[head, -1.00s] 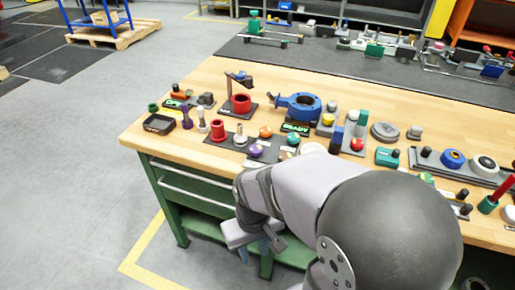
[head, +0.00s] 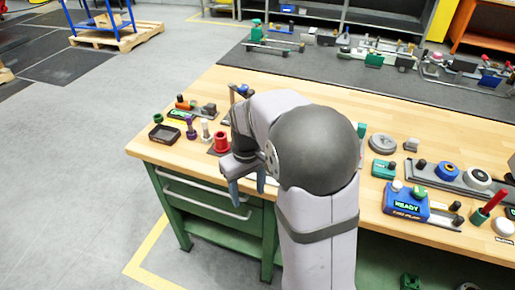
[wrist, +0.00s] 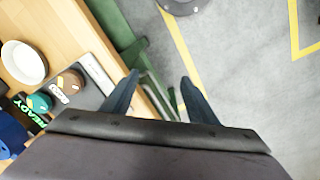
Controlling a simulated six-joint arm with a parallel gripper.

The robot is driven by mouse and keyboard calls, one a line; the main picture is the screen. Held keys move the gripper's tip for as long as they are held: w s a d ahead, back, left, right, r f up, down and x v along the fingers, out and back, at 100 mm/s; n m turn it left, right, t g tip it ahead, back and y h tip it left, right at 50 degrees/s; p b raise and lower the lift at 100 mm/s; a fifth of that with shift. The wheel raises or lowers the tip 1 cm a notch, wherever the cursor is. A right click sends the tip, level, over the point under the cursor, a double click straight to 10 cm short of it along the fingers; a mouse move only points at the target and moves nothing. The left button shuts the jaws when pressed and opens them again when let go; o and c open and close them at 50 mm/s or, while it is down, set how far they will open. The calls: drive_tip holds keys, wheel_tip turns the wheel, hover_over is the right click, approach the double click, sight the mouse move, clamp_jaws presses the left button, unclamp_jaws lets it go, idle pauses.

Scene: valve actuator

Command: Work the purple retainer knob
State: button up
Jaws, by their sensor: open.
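The purple knob on the dark plate is hidden behind my arm in the head view, and I see no purple knob in the wrist view. A slim purple post-like part (head: 190,129) stands near the left end of the bench. My gripper (head: 248,186) is open and empty at the bench's front edge, fingers pointing down. In the wrist view its two fingers (wrist: 160,79) are apart, with floor and the green bench side between them. The dark plate (wrist: 96,98) lies left of the fingers, bearing a brown knob (wrist: 70,82) and a teal knob (wrist: 40,102).
A red cylinder (head: 221,142) stands left of my gripper. A dark tray (head: 164,134) sits at the bench's left end. A white round part (wrist: 24,62) lies beside the plate. A blue box marked READY (head: 405,202) stands right. Floor in front is open.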

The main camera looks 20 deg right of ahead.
drive_tip(key=shift+n, duration=0.9)
drive_tip(key=w+d+r+p, duration=0.1)
drive_tip(key=w+d+r, duration=0.1)
drive_tip(key=w, duration=0.1)
drive_tip(key=w+d+r+p, duration=0.2)
drive_tip(key=w+d, duration=0.1)
drive_tip(key=w, duration=0.1)
drive_tip(key=w+d+r+p, duration=0.1)
drive_tip(key=w+d+r, duration=0.1)
drive_tip(key=w, duration=0.2)
drive_tip(key=shift+w+d+r+p, duration=0.15)
drive_tip(key=shift+d+r+p, duration=0.05)
drive_tip(key=shift+d+p, duration=0.15)
drive_tip(key=shift+w+d+r, duration=0.1)
drive_tip(key=shift+w+d, duration=0.2)
drive_tip(key=shift+f+p, duration=1.1)
drive_tip(key=shift+f, duration=2.55)
drive_tip(key=c, duration=1.1)
